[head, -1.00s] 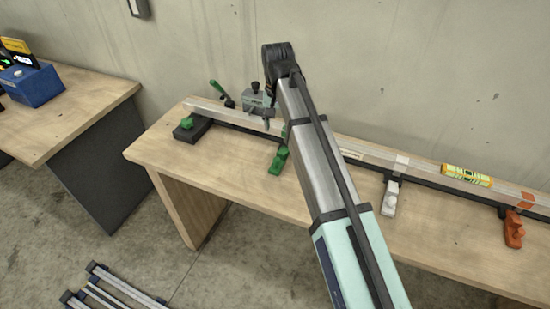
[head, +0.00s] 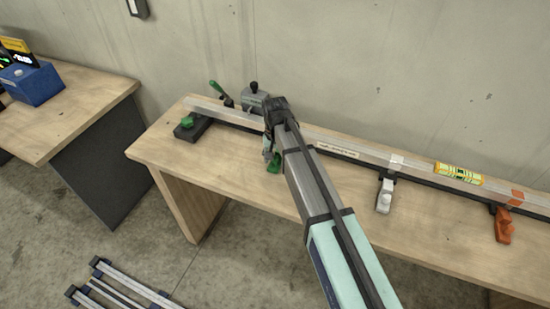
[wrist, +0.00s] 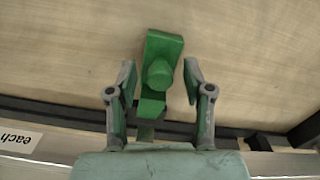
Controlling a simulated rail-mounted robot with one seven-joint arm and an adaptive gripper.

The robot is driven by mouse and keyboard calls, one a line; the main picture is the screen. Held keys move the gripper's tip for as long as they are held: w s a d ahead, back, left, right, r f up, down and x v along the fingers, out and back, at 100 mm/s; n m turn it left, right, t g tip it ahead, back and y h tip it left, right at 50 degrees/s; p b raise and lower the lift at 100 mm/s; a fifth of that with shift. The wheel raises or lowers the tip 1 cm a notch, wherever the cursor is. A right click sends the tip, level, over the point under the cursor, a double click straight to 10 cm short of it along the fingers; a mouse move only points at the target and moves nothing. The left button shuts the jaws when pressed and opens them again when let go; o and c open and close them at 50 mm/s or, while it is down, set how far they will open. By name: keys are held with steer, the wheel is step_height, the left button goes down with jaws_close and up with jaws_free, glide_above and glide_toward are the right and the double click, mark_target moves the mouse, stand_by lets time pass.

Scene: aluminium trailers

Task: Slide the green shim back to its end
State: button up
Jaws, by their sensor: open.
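The green shim (head: 276,164) sits at the front edge of the long rail on the bench, partly hidden by my gripper (head: 268,147) in the head view. In the wrist view the green shim (wrist: 164,50) has a round knob and lies between the two fingers of my gripper (wrist: 159,72). The fingers are open, one on each side, with a visible gap to the shim. I cannot tell how high they are above it. The rail (head: 330,146) runs from upper left to lower right.
A grey shim (head: 385,195) and an orange shim (head: 503,225) sit further right on the rail. A yellow level (head: 458,174) lies on it. A black block with a green knob (head: 187,123), a green lever (head: 216,89) and a grey fixture (head: 254,100) stand at the left end.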

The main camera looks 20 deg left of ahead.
steer(key=shift+f, duration=0.65)
jaws_close()
steer(key=shift+s, duration=1)
jaws_free()
steer(key=shift+s+a, duration=0.1)
steer(key=shift+r, duration=0.1)
